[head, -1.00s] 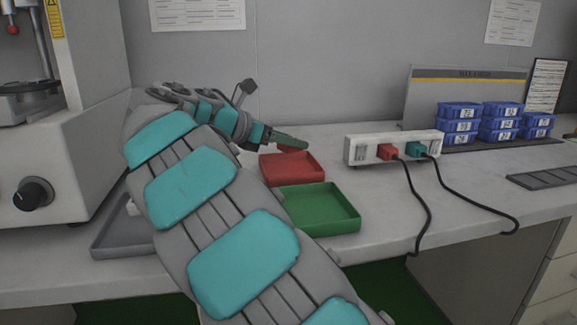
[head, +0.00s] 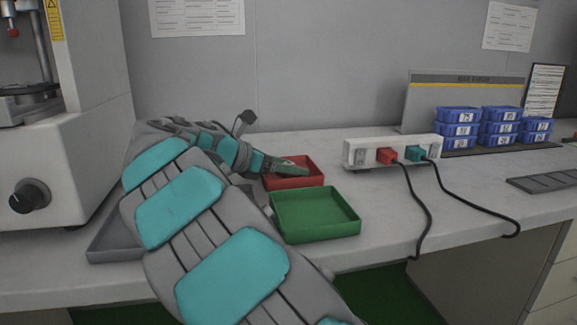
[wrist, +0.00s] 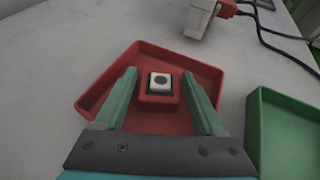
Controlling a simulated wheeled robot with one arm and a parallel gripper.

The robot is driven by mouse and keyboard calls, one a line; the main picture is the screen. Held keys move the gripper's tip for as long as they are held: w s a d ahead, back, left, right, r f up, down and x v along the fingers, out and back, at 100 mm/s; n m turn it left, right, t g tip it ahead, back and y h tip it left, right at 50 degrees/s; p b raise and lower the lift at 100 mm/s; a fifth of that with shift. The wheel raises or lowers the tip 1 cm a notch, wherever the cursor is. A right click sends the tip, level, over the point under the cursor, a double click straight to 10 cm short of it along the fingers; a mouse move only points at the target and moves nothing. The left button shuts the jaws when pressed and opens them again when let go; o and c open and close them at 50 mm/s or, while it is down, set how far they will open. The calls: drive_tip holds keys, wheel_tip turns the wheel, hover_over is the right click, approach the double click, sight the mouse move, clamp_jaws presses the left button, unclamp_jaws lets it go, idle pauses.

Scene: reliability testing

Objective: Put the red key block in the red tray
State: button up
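The red tray also shows in the head view (head: 309,172), where my arm and gripper hide the block. My gripper (wrist: 160,72) is open, its two green fingers on either side of the block, with a visible gap at least on the right. In the head view my gripper (head: 303,168) reaches low over the tray.
A green tray (head: 318,228) stands in front of the red tray and looks empty. A white power strip (head: 367,152) with red and teal plugs is to the right, its black cables trailing. Blue bins (head: 459,129) stand farther right. A grey tray (head: 113,243) is at left.

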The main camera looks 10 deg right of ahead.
drive_tip(key=shift+o, duration=1)
drive_tip(key=shift+s+a+r, duration=0.1)
drive_tip(key=shift+a+r, duration=0.15)
drive_tip(key=shift+r, duration=0.05)
drive_tip(key=p+v, duration=0.1)
drive_tip(key=v, duration=0.9)
drive_tip(key=shift+a+r+p, duration=0.1)
drive_tip(key=shift+a+p, duration=0.05)
drive_tip(key=shift+p, duration=0.25)
drive_tip(key=shift+s+a+r, duration=0.15)
drive_tip(key=shift+s+a, duration=0.05)
drive_tip(key=shift+a, duration=0.2)
